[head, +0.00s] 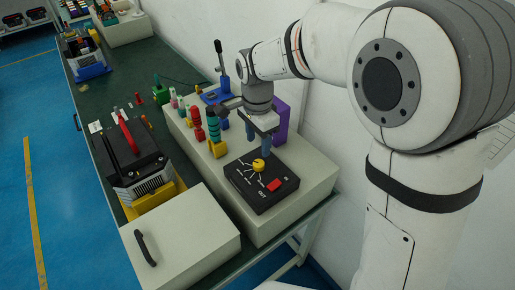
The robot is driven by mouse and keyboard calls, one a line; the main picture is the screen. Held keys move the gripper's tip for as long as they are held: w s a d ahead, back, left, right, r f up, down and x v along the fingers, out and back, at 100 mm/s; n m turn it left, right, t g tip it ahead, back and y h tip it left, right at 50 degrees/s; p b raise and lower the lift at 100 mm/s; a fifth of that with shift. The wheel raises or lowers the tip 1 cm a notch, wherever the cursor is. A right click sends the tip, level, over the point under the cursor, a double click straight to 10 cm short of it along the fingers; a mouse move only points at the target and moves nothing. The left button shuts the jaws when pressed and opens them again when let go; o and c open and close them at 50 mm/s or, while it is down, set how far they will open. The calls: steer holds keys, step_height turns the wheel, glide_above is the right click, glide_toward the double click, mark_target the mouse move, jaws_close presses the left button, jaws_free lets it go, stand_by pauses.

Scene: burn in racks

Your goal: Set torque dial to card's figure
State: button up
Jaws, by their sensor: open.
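The box sits on a pale bench block. The marks and lettering are too small to read. My gripper (258,143) is open, close above and just behind the yellow knob. I cannot tell whether its fingers touch the knob. I cannot pick out the card with its figure for certain. Small white labels (95,127) lie on the dark bench top to the left, unreadable here.
Screwdriver-like tools with red and teal handles (197,124) stand left of my gripper. A purple block (281,118) stands behind it. A black device with a red handle (130,160) is at the left. A pale box with a black handle (180,238) is in front.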

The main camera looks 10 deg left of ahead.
mark_target(258, 162)
step_height(258, 162, down, 8)
steer(key=shift+s+r+p, duration=0.1)
steer(key=shift+r+p, duration=0.1)
steer(key=shift+p, duration=0.4)
steer(key=shift+c, duration=0.3)
